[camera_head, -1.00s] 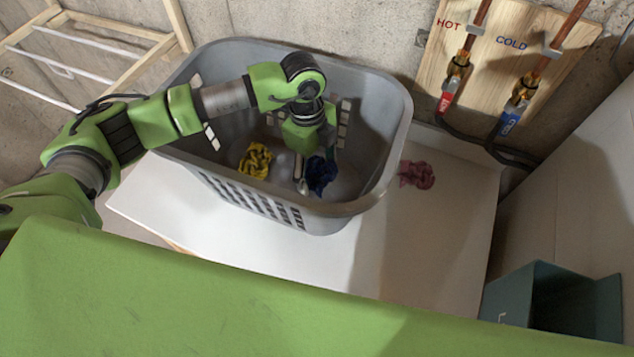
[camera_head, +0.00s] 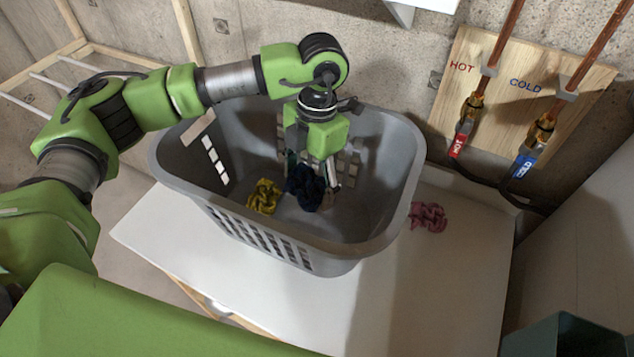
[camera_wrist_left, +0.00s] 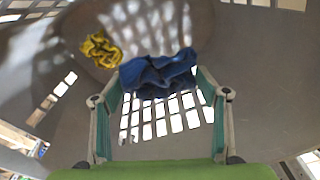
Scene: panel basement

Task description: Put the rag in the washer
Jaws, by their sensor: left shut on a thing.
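A dark blue rag (camera_head: 304,189) is held by my left gripper (camera_head: 315,178), inside the grey laundry basket (camera_head: 390,215). In the left wrist view the blue rag (camera_wrist_left: 158,72) sits between the two fingertips of my left gripper (camera_wrist_left: 157,80), above the basket floor. A yellow rag (camera_head: 264,196) lies on the basket floor, to the left of the blue one; it also shows in the left wrist view (camera_wrist_left: 101,50). A pink rag (camera_head: 428,217) lies on the white surface to the right of the basket. No washer can be made out for certain. My right gripper is out of view.
The basket stands on a white top (camera_head: 440,265). A wooden board (camera_head: 520,90) with hot and cold water pipes is on the wall at the right. A teal bin (camera_head: 562,338) is at the lower right. A wooden rack stands at the upper left.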

